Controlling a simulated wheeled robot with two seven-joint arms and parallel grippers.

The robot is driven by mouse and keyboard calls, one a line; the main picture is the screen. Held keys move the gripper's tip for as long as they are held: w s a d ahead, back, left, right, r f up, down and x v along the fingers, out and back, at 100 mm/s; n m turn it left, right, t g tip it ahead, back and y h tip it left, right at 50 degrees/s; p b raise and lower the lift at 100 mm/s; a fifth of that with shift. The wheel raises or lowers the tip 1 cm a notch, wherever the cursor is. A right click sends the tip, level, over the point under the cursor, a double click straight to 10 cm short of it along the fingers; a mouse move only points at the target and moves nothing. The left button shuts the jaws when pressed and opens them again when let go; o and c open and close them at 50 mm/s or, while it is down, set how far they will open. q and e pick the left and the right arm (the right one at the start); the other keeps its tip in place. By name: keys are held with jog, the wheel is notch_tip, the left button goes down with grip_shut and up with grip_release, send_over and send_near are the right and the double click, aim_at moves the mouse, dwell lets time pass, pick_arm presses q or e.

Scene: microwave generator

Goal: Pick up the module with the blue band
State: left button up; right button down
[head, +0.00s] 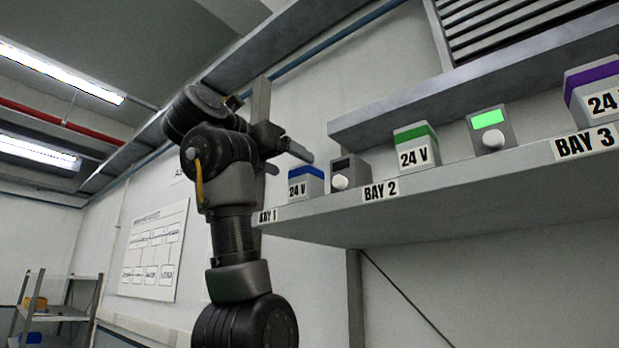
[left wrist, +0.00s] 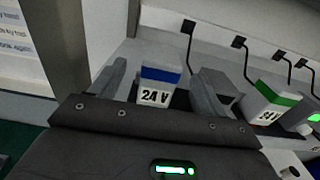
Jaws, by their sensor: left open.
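The module with the blue band (head: 306,182) stands upright on the shelf at Bay 1, a pale box marked 24 V. It also shows in the left wrist view (left wrist: 159,84), between my two fingers and beyond them. My left gripper (head: 287,160) is open and empty, just left of and slightly above the module in the head view. In the left wrist view the fingers of my left gripper (left wrist: 158,72) lie on either side of the module, and I see no clear contact. My right gripper is not in view.
A dark unit with a white knob (head: 341,175) stands close right of the blue-banded module. Further right are a green-banded module (head: 416,147), a unit with a lit green screen (head: 491,130) and a purple-banded module (head: 594,92). A grey ledge (head: 470,87) runs behind and above.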

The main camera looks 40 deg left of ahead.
aim_at(307, 169)
pick_arm(q)
jog(key=shift+w+r, duration=0.1)
jog(key=shift+w, duration=0.7)
jog(key=shift+s, duration=0.1)
jog(key=shift+s+d+p, duration=0.1)
jog(key=shift+d+p, duration=0.05)
jog(key=shift+p, duration=0.2)
jog(key=shift+w+r+p, duration=0.5)
jog(key=shift+w+p, duration=0.4)
jog(key=shift+p, duration=0.2)
jog(key=w, duration=0.1)
jog(key=w+p, duration=0.1)
jog(key=w, duration=0.1)
jog(key=shift+w+f+p, duration=0.25)
jog(key=shift+p, duration=0.1)
jog(key=shift+w, duration=0.1)
jog(key=shift+s, duration=0.2)
jog(key=c, duration=1.2)
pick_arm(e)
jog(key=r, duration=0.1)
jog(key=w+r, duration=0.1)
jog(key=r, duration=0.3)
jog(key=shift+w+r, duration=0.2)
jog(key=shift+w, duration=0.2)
